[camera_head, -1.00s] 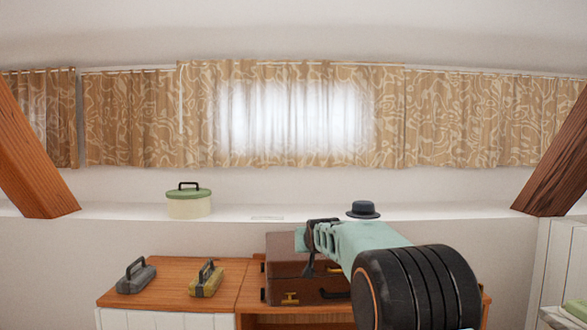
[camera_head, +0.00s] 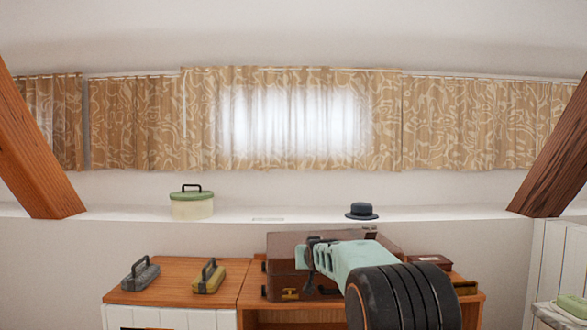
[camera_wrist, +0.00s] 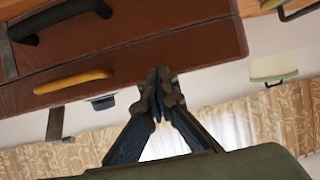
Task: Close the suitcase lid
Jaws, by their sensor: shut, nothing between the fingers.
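The brown suitcase (camera_head: 285,250) stands on the wooden cabinet top in the head view, partly hidden by my arm. Its upper part shows above a lower part with a brass latch (camera_head: 290,294) and a dark handle. I cannot tell whether the lid is fully down. My gripper (camera_wrist: 160,75) is shut and empty, its fingertips at or very near the suitcase's edge; it also shows in the head view (camera_head: 312,244).
A small brown box (camera_head: 430,262) lies to the right. A green-lidded pot (camera_head: 191,205) and a dark hat (camera_head: 361,211) stand on the ledge behind. Slanted timber braces flank the scene.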

